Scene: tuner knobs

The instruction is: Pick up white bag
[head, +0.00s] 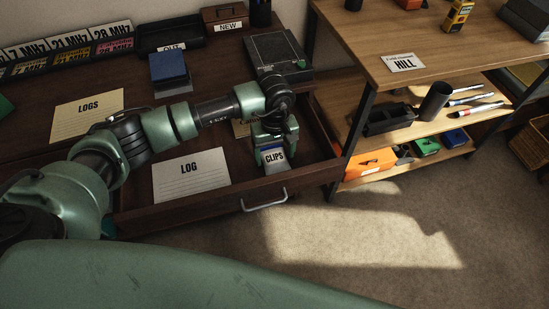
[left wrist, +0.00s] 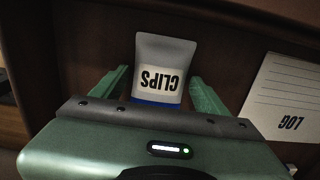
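The white bag (head: 274,157) is a small pale pouch with a "CLIPS" label. It is at the right end of the open drawer (head: 228,196). In the left wrist view the bag (left wrist: 165,60) shows its label upside down and a blue band at the edge nearest the gripper. My left gripper (head: 272,147) reaches down at the bag. Its fingers (left wrist: 165,92) are spread on either side of the bag, with a visible gap at the left finger. Whether the right finger touches the bag is unclear. My right gripper is not in view.
A "LOG" sheet (head: 190,175) lies in the drawer, left of the bag. The drawer front and its handle (head: 264,200) stand close to the bag. A dark box (head: 278,52) sits on the desk behind. A wooden shelf unit (head: 400,70) stands at the right.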

